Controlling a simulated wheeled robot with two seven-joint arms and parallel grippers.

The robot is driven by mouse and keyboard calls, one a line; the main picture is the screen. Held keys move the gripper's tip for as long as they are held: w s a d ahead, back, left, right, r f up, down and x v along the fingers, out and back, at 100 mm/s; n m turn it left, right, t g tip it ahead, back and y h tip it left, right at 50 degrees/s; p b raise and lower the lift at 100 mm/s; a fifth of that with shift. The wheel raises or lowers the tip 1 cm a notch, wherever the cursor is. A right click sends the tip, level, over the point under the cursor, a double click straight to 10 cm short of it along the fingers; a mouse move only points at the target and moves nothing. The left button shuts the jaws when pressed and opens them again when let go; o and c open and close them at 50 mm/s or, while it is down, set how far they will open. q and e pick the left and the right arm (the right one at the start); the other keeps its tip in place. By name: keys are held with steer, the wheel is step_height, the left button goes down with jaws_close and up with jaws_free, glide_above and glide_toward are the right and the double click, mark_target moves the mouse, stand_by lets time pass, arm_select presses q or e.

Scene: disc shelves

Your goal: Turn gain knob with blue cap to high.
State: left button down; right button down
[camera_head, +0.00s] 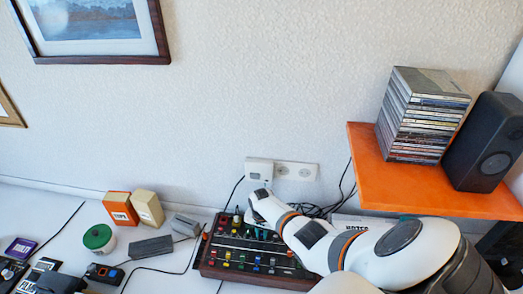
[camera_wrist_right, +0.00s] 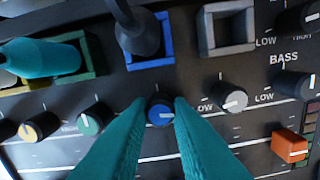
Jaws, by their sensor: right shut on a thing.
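The mixer (camera_head: 255,278) is a dark panel with a red-brown frame on the table. In the right wrist view the blue-capped knob (camera_wrist_right: 160,114) sits in a row of knobs, below a blue square socket with a dark plug. Its white pointer line lies roughly level, toward the right. My right gripper (camera_wrist_right: 161,104) has its teal fingers closed on both sides of this knob. In the head view the right gripper (camera_head: 258,224) reaches down onto the mixer's back part. The blue knob cannot be made out there. My left gripper is not in view.
Neighbouring knobs are green (camera_wrist_right: 90,122) on the left and white (camera_wrist_right: 234,100) on the right. An orange fader (camera_wrist_right: 289,146) is at lower right. An orange shelf (camera_head: 365,160) holds stacked discs (camera_head: 420,115) and a speaker (camera_head: 487,142) above my right arm.

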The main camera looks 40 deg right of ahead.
mark_target(261, 235)
stand_by(0.3)
steer(key=c, duration=1.3)
jaws_free()
steer(key=shift+r, duration=0.1)
step_height(261, 235, up, 12)
steer(key=shift+f+b, duration=0.1)
steer(key=shift+b, duration=0.45)
